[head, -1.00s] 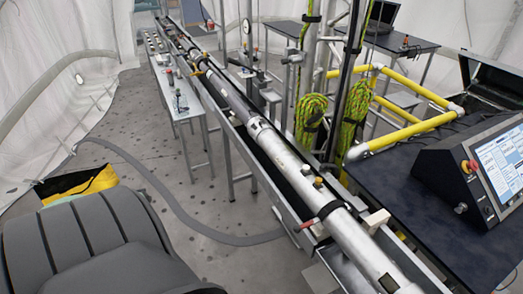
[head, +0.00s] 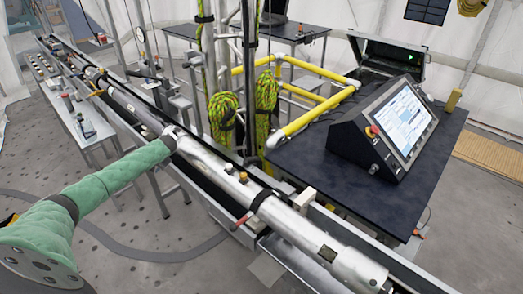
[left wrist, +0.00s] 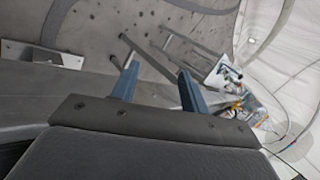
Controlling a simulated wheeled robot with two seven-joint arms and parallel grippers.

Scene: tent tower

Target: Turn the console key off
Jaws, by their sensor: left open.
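The console (head: 385,130) is a dark slanted box with a lit screen on the dark-topped table at the right of the head view. A small silvery key switch (head: 373,169) sits low on its left side; its turn position is too small to tell. A red button (head: 371,131) on a yellow base is above it. My right gripper is not in view.
The long metal tube (head: 210,160) in its trough runs diagonally between the arm and the dark table (head: 300,154). Yellow rails (head: 312,118) and hanging green ropes (head: 222,115) stand left of the console. The tabletop before the console is clear.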

